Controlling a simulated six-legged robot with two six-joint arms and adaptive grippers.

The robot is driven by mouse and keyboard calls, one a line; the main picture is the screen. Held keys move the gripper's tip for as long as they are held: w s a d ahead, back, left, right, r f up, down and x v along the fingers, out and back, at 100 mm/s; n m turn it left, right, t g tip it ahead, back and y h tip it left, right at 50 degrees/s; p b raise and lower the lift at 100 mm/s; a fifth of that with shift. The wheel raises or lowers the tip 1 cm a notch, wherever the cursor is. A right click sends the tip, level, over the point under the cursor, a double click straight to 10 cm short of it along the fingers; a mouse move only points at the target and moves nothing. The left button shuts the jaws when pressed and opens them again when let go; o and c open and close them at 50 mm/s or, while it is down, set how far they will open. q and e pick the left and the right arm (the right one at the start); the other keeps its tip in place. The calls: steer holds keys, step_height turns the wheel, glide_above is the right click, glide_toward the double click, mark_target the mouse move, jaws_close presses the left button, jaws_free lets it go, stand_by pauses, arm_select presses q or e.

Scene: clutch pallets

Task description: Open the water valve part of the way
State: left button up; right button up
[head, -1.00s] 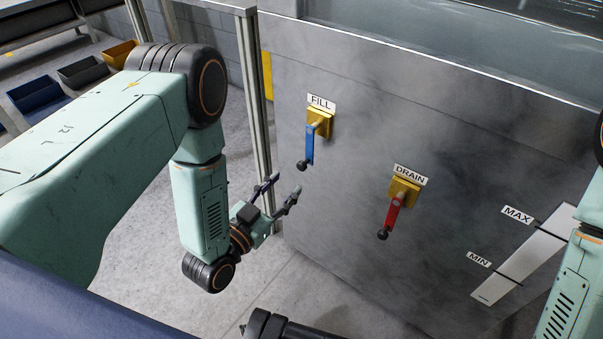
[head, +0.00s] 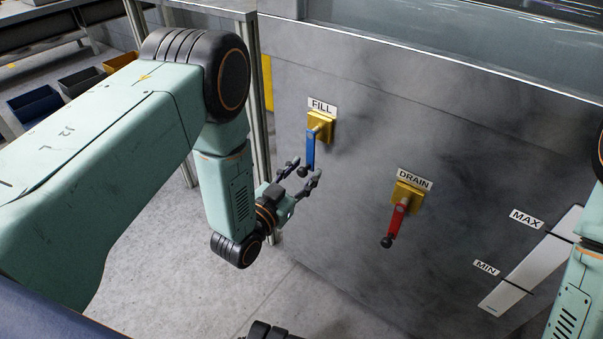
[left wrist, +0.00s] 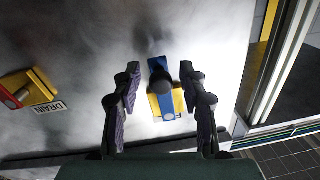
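The FILL valve is a yellow block (head: 321,121) with a blue lever (head: 310,149) hanging down to a black knob. Its label reads FILL. My left gripper (head: 303,174) is open by the lever's lower end. In the left wrist view the black knob (left wrist: 160,80) and blue lever (left wrist: 162,66) lie between the two open fingers (left wrist: 160,82), with a visible gap on each side. I cannot tell how deep the knob sits between them. My right gripper is not visible; only part of my right arm shows at the right edge.
The DRAIN valve, with a red lever (head: 397,220), hangs to the right on the same grey tank wall (head: 450,165). Beyond it is a white MAX/MIN level strip (head: 530,262). A metal frame post (head: 257,100) stands behind my left arm. Bins (head: 35,105) sit at far left.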

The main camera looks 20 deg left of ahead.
arm_select(q)
jaws_close()
stand_by(0.5)
